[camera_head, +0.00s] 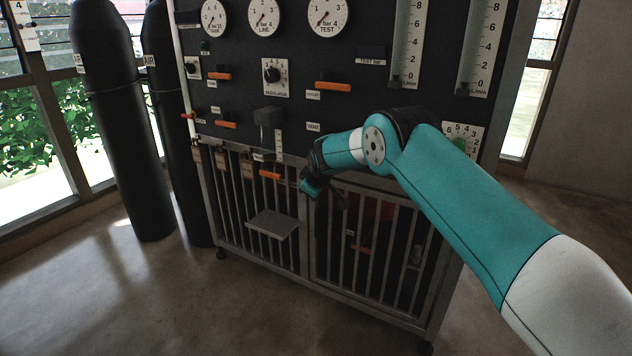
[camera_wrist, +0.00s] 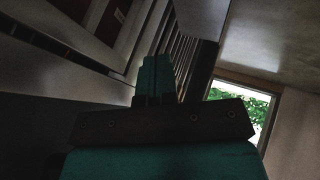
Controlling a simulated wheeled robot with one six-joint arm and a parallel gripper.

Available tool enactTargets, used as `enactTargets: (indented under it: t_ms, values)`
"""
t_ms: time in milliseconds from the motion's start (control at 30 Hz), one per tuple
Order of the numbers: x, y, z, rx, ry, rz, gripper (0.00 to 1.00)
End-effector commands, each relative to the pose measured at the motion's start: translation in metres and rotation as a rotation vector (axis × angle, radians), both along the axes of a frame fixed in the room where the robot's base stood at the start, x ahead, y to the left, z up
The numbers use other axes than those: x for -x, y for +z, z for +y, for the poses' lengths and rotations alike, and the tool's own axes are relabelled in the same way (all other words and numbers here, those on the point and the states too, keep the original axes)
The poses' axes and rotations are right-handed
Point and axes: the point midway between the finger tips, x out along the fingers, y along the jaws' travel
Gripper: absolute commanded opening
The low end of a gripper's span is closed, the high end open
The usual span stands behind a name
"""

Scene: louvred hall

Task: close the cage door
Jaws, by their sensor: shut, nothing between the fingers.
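The cage is the barred lower part of a black gauge panel. Its left barred section (camera_head: 236,200) and right barred section (camera_head: 345,262) have grey metal frames and meet near the middle. I cannot tell which section is the door, or how far it stands open. My gripper (camera_head: 308,187) is in front of the top of the cage near that meeting line, partly hidden by my wrist. In the wrist view my gripper (camera_wrist: 156,75) has its teal fingers together with nothing between them. Grey bars (camera_wrist: 182,55) run just beyond the fingertips; contact cannot be told.
A small grey shelf (camera_head: 272,224) juts from the left section. Orange levers (camera_head: 332,86) and gauges (camera_head: 263,17) are on the panel above. Two dark cylinders stand at the left, one nearer (camera_head: 118,120). The concrete floor (camera_head: 130,300) in front is clear.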

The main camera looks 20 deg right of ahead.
Motion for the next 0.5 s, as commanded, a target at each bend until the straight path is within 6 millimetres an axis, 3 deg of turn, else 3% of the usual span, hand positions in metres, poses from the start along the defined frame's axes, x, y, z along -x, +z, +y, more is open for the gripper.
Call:
enactTargets:
  t_ms: [100,300,500]
  values:
    - [0.013,0.009,0.018,0.001,0.002,-0.001,0.00]
    - [0.041,0.047,0.018,-0.001,-0.003,-0.001,0.00]
    - [0.061,0.072,0.020,0.000,-0.004,-0.001,0.00]
